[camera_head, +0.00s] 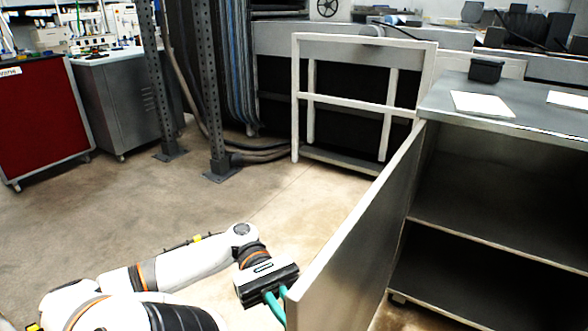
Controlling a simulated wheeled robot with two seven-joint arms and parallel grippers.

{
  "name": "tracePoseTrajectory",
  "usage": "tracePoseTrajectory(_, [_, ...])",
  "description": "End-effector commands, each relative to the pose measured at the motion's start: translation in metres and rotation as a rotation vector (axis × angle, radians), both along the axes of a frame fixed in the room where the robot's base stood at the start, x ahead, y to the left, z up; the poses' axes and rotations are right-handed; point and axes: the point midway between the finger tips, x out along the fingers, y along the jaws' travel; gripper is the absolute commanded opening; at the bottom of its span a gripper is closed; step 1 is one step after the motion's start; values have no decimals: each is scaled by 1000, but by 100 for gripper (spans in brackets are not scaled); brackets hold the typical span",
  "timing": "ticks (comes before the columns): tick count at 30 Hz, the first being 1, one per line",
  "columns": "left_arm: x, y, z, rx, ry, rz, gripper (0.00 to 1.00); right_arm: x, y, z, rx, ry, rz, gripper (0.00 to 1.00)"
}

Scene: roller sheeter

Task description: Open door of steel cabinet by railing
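The steel cabinet (476,128) stands at the right in the head view. Its door (355,235) is swung wide open toward me and shows as a tall panel at a slant. The dark interior and a shelf (490,243) are visible. My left gripper (277,303), with teal fingers, is low beside the left edge of the door. The fingertips are partly hidden at the door's edge. I cannot tell whether they touch the door or how far apart they are. My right gripper is out of view. The door's handle is not visible.
A white railing frame (300,98) stands behind the door. A dark box (486,69) and paper sheets (482,105) lie on the cabinet top. Grey perforated posts (207,85) and a red cabinet (40,120) are at the left. The floor in the middle is clear.

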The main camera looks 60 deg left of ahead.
Motion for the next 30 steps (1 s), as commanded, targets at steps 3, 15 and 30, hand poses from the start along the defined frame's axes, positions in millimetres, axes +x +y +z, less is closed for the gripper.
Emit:
tracePoseTrajectory(3, [0, 0, -1, 1, 2, 2, 0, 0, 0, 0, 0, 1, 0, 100])
tracePoseTrajectory(15, [0, 0, -1, 1, 1, 1, 30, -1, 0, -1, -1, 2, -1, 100])
tracePoseTrajectory(30, [4, 69, 0, 0, -1, 7, 30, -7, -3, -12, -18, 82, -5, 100])
